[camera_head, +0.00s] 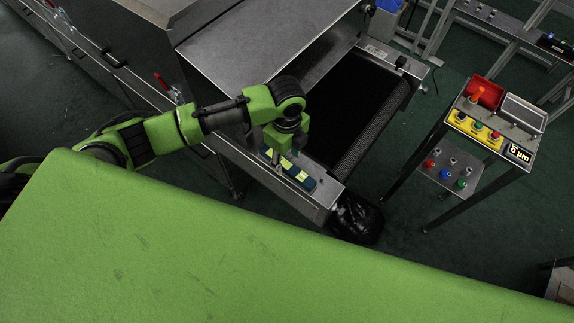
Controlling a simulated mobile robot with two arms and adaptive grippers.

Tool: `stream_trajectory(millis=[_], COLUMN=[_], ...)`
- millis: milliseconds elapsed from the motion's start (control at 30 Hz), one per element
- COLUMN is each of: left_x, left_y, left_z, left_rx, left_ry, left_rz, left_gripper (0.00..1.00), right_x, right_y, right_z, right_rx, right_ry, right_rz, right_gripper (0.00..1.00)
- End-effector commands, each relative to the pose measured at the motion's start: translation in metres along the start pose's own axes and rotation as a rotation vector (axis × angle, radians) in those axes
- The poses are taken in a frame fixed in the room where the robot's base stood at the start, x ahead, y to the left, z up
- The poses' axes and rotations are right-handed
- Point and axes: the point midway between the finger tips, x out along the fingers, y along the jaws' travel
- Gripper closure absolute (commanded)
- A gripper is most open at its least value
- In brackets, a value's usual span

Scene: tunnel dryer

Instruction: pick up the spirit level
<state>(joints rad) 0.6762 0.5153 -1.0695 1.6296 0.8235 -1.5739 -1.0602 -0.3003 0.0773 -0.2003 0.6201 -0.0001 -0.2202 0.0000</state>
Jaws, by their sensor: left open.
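The spirit level (308,182) looks like a dark blue bar with bright yellow-green patches. It lies on the metal side ledge of the tunnel dryer (280,182), beside the dark belt. My left gripper (282,152) reaches down from above over the level's upper-left part and hides some of it. The gripper is open; its fingertips are small and partly hidden, so I cannot tell whether they touch the level. My right gripper is not in view.
The dark belt (352,98) runs out from under the metal hood (260,40). A black bag-like object (357,218) is at the ledge's lower end. A stand (490,120) with a red bin (485,93) and a yellow button box (474,131) is to the right. Open floor lies between.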

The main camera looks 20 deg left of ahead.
Motion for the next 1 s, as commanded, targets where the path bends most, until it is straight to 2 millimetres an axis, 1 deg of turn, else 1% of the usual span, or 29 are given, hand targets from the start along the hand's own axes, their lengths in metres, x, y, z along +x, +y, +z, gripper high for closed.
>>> stream_trajectory(millis=[33, 100, 233, 333, 533, 700, 1000], left_x=[0.005, 0.016, 0.033, 0.039, 0.039, 0.039, 0.037], left_y=[0.002, 0.003, 0.002, 0.002, 0.002, 0.002, 0.0], left_z=[-0.001, -0.002, -0.002, -0.002, -0.002, -0.002, -0.002], left_rx=[-0.001, 0.0, -0.001, 0.001, 0.001, 0.001, 0.001], left_ry=[0.0, 0.0, 0.0, -0.001, -0.001, -0.001, 0.0], left_rz=[0.005, 0.006, 0.002, 0.001, 0.001, 0.0, -0.003], left_gripper=[0.57, 0.57, 0.57, 0.57, 0.57, 1.0, 1.0], right_x=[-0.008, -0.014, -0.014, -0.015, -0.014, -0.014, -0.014], right_y=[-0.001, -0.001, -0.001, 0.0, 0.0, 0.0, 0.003], right_z=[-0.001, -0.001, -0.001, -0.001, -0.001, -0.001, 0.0], right_rx=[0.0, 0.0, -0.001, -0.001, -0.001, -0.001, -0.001], right_ry=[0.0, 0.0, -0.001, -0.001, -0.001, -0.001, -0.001], right_rz=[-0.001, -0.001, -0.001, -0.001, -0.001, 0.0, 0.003], right_gripper=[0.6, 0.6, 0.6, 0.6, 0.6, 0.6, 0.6])
